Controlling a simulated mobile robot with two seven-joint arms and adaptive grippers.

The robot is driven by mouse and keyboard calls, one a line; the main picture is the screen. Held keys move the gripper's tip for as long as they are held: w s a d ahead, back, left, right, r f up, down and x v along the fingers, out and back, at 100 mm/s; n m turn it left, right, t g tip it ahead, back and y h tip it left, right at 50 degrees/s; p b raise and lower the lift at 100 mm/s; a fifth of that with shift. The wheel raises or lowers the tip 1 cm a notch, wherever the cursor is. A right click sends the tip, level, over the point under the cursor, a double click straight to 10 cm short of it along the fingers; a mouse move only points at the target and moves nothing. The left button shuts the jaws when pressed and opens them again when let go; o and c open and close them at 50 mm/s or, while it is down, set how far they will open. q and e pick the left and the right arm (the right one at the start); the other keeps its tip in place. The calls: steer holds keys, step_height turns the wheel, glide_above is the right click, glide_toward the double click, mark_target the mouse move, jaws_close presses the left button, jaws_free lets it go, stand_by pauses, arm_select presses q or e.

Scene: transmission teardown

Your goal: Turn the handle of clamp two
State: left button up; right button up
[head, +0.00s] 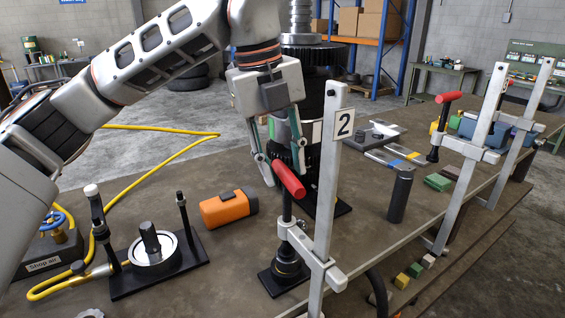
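Clamp two stands at the bench edge, with a grey upright bar (327,190) and a white "2" plate (344,124) near its top. Its red handle (289,178) tilts at the top of a dark spindle, above a round black foot (287,265). My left gripper (283,162) comes down from above with its fingers apart. My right gripper is out of view.
A tall dark shaft with gears (315,75) stands just behind the clamp. A second clamp with a red handle (448,97) is at the right. A black cylinder (400,196), an orange tool (228,208) and a black fixture (158,262) with a yellow hose are on the bench.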

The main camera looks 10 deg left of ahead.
arm_select(q)
jaws_close()
